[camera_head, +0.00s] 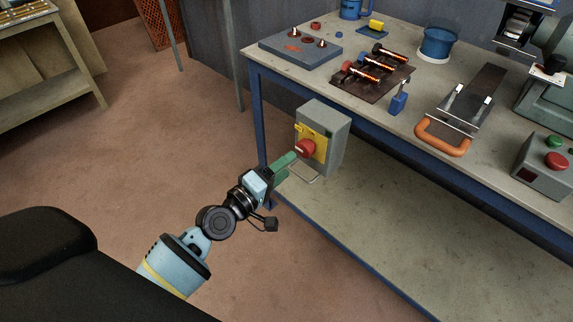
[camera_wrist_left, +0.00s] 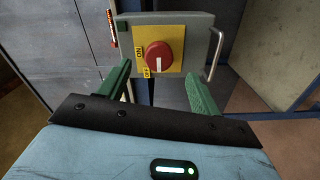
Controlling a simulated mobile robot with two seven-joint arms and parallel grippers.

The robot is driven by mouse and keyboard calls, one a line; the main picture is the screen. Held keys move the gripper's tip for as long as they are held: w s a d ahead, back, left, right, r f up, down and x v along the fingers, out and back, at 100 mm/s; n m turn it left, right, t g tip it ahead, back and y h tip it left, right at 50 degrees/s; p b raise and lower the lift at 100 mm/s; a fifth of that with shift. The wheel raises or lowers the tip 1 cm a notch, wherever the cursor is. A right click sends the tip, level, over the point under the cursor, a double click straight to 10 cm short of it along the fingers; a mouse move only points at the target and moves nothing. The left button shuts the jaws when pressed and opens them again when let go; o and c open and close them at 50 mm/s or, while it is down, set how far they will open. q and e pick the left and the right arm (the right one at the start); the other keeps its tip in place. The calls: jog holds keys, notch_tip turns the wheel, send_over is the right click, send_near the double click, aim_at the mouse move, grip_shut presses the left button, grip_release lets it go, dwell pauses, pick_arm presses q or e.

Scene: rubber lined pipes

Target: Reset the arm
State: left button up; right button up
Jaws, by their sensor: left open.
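My left gripper (camera_head: 287,166) reaches in from the lower left of the head view, in front of a grey switch box (camera_head: 331,132) fixed at the workbench's near left side. The box has a yellow plate (camera_head: 320,145) with a red rotary knob (camera_head: 306,149). In the left wrist view, my left gripper (camera_wrist_left: 160,88) has its two green fingers apart and empty, with the red knob (camera_wrist_left: 158,55) beyond them, between their lines. The knob's white mark points down, toward the lower label. Whether a finger touches the box is hard to tell. My right gripper is not in view.
The workbench (camera_head: 470,165) carries a grey plate (camera_head: 300,47), a dark board with rods (camera_head: 372,75), a blue pot (camera_head: 437,44), an orange-handled tool (camera_head: 443,137) and a button box (camera_head: 546,165). A metal handle (camera_wrist_left: 215,55) sticks out beside the switch box. The floor to the left is clear.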

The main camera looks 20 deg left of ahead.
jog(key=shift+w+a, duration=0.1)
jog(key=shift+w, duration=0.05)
pick_arm(q)
jog(key=s+d+f+m+g+y, duration=0.2)
jog(key=s+f+m+g, duration=0.35)
jog(key=s+f, duration=1.25)
jog(key=s+a+f+m+g+y, duration=0.1)
jog(key=s+f+m+g, duration=0.2)
jog(key=s, duration=1)
jog(key=s+f+m+g+y, duration=0.15)
jog(key=s+m, duration=0.35)
jog(key=s, duration=0.9)
jog(key=w+r+t+p, duration=0.1)
jog(key=w+r+p, duration=0.2)
jog(key=r+p, duration=0.4)
jog(key=w+r+p, duration=0.3)
jog(key=r+p, duration=0.5)
jog(key=r, duration=0.2)
jog(key=shift+w+a+t, duration=0.4)
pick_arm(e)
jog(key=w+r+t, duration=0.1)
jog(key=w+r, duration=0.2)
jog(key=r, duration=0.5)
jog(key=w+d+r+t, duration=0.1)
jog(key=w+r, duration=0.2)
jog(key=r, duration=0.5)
